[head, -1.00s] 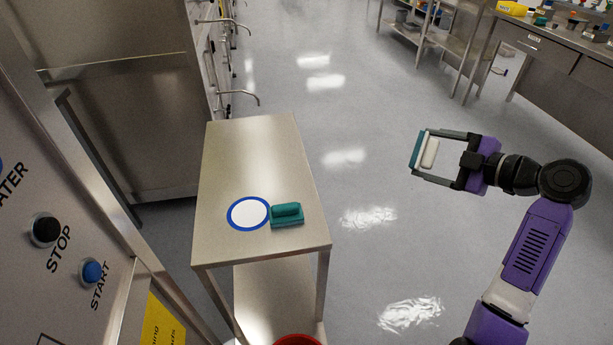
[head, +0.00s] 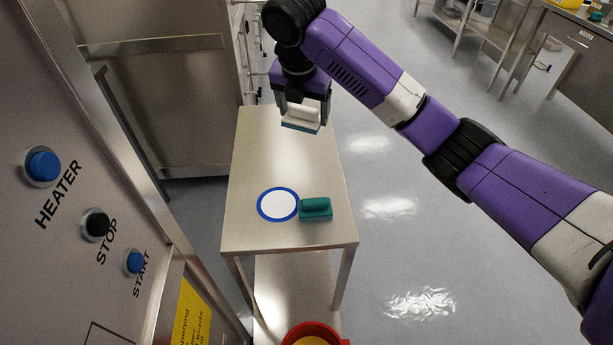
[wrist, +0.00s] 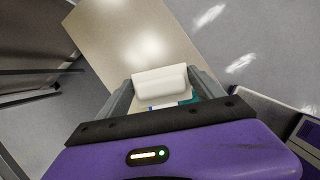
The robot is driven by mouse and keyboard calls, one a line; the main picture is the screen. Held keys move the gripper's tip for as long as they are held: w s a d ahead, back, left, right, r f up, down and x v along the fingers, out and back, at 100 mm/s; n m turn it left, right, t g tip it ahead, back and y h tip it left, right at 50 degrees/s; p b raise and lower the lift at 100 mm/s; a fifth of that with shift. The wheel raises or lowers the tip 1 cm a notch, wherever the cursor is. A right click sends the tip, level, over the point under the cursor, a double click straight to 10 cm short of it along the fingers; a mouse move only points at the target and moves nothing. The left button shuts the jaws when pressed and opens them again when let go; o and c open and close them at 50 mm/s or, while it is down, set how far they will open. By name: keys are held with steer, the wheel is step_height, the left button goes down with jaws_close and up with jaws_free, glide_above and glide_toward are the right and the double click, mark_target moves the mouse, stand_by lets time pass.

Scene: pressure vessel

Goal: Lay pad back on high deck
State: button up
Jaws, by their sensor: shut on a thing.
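My gripper (head: 302,118) is shut on a pad (head: 301,117) with a white handle block and a teal underside. It holds the pad in the air over the far part of the steel table. In the wrist view the pad (wrist: 161,83) sits between the two fingers, its white top showing. The steel table's upper deck (head: 262,150) carries a white disc with a blue ring (head: 278,204) and, right beside it, a teal block (head: 316,208) with a raised grip. The lower shelf (head: 285,285) shows beneath.
A control panel with a heater button (head: 42,166), stop and start buttons stands at the left. A red bucket (head: 315,334) is at the bottom edge by the table. Steel benches (head: 520,45) stand at the far right. The floor right of the table is clear.

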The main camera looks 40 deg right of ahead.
mark_target(308, 175)
steer(key=shift+d+r+h, duration=0.2)
steer(key=shift+d+h, duration=0.1)
steer(key=shift+d, duration=0.05)
steer(key=shift+d+f, duration=0.1)
steer(key=shift+f, duration=0.1)
step_height(308, 175, down, 20)
steer(key=shift+r, duration=0.2)
steer(key=o, duration=1.2)
steer(key=v, duration=1.2)
steer(key=shift+w, duration=0.2)
